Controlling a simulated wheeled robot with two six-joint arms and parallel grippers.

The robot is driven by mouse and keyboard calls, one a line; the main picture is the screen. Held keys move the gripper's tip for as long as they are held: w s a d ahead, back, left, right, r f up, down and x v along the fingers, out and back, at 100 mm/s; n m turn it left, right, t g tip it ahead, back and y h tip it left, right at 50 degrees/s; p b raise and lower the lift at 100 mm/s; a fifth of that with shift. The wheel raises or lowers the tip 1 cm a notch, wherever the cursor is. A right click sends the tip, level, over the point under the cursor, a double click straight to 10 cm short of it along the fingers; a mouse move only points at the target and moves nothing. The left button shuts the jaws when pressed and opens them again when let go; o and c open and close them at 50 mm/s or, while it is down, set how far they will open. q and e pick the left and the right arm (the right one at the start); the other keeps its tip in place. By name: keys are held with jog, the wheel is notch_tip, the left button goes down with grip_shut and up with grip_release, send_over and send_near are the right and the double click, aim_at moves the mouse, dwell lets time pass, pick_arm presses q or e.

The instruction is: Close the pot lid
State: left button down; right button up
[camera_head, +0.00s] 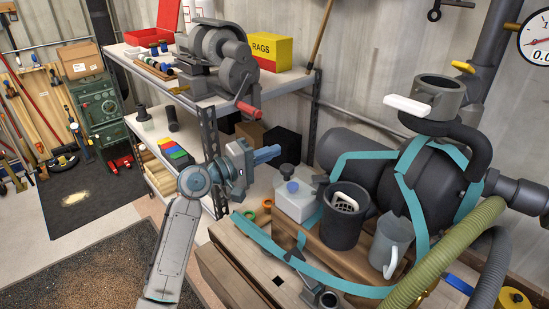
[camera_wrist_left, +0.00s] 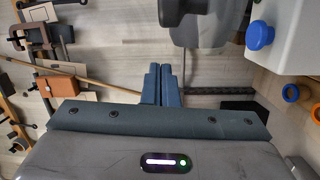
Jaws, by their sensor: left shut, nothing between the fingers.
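A dark open pot (camera_head: 343,228) with a white basket inside stands on the wooden workbench. A grey cup-like ring (camera_head: 440,92) with a dark opening and a white bar handle (camera_head: 408,106) sits at the top of the black strapped machine. I cannot tell for sure which part is the pot lid. My left gripper (camera_head: 268,153) is shut and empty, in the air left of the dark pot and apart from it. In the left wrist view its blue fingers (camera_wrist_left: 162,86) are together. My right gripper is not in view.
A white container with a blue cap (camera_head: 293,200) stands left of the dark pot; it also shows in the left wrist view (camera_wrist_left: 290,45). A grey mug (camera_head: 391,243) stands right. A green hose (camera_head: 440,260) crosses the right. A shelf (camera_head: 210,103) stands behind my left arm.

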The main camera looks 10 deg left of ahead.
aim_at(301, 175)
pick_arm(q)
jog(key=s+d, duration=0.1)
jog(key=s+d+p, duration=0.1)
jog(key=s, duration=0.1)
jog(key=shift+s+f+p, duration=0.1)
jog(key=shift+p, duration=0.2)
jog(key=shift+s+f, duration=0.1)
jog(key=shift+f, duration=0.1)
